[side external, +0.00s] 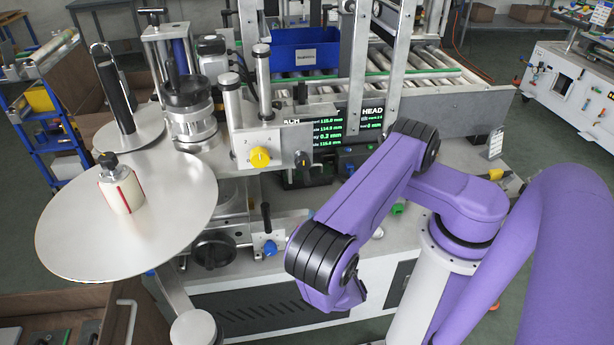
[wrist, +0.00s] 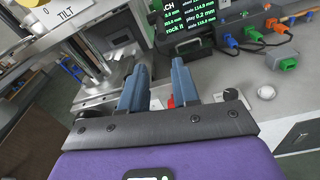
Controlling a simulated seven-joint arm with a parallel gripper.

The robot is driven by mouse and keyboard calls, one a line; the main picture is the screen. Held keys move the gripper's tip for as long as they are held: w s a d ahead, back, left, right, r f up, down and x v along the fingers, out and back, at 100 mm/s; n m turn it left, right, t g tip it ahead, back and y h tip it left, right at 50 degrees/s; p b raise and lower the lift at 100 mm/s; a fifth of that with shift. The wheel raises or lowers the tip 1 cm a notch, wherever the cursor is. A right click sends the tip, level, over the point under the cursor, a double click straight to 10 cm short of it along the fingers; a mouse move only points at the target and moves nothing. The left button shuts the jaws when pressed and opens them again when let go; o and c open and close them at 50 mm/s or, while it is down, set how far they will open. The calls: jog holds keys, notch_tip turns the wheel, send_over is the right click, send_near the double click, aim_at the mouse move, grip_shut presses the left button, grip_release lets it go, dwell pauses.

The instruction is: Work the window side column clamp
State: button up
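I cannot tell for sure which part is the window side column clamp. A black upright lever (side external: 265,215) and a blue knob (side external: 270,248) stand on the slide below the labeller head in the side external view. A black knob (side external: 302,159) sits on the head bracket. In the wrist view my gripper (wrist: 158,82) has its two blue-grey fingers apart with nothing held between them. A small red part (wrist: 171,102) shows beyond the gap, partly hidden by the fingers. In the side external view my purple arm hides the gripper.
A black handwheel (side external: 214,249) and a large reel disc (side external: 180,220) stand at left. A roller conveyor (side external: 420,75) runs behind.

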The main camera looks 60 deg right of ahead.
jog(key=f, duration=0.1)
send_near(306, 174)
jog(key=shift+t+h, duration=0.3)
jog(key=shift+t, duration=0.1)
jog(key=x, duration=0.3)
jog(key=f+x, duration=0.1)
jog(key=x, duration=0.6)
jog(key=shift+d+f, duration=0.15)
jog(key=shift+f, duration=0.2)
grip_shut()
